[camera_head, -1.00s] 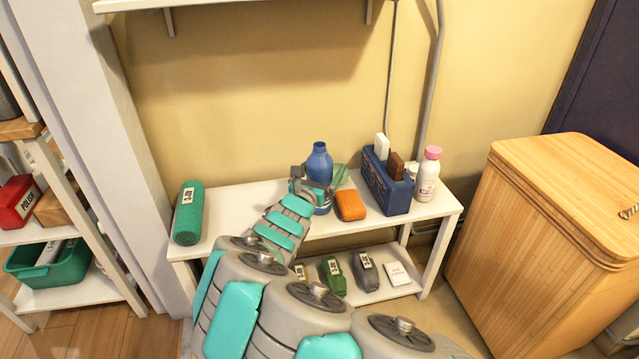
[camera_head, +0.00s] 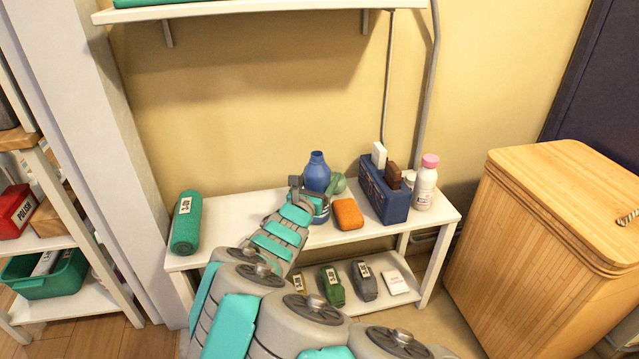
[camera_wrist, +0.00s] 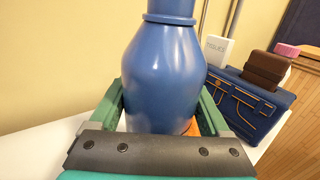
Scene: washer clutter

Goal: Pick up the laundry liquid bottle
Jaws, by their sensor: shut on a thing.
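No label shows on the side I see.
On the white bench (camera_head: 235,222), an orange block (camera_head: 348,214) and a blue box (camera_head: 385,196) stand close to the right. A pink-capped white bottle (camera_head: 425,185) is further right, a green roll (camera_head: 186,222) far left. A wall shelf (camera_head: 260,14) hangs above.

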